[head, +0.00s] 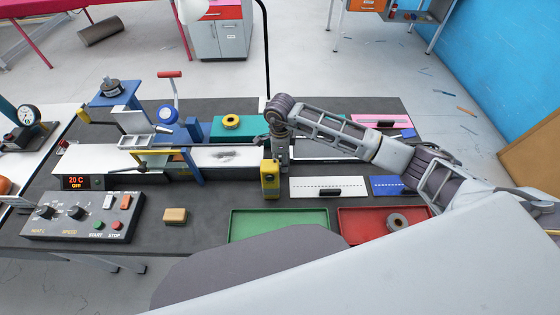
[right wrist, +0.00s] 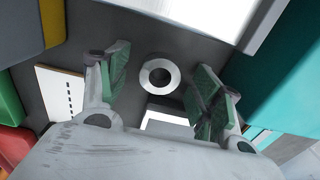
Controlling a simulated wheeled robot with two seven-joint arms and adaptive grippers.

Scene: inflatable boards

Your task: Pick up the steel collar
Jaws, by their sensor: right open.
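The steel collar (right wrist: 159,75), a shiny silver ring with a dark hole, sits on the dark table surface in the right wrist view. It lies between the two green-padded fingers of my right gripper (right wrist: 160,80), which are spread apart with clear gaps on both sides. In the head view my right gripper (head: 281,155) points down at mid-table behind a yellow upright device, and the collar is hidden there. How high the fingertips are above the table is hard to tell. My left gripper is not in view.
A yellow device (head: 270,180) stands close in front of the right gripper. A teal box (head: 226,133) with a yellow ring is behind it. A white track (head: 225,158) ends to its left. Green (head: 238,230) and red (head: 360,229) trays lie in front; the red holds a grey ring.

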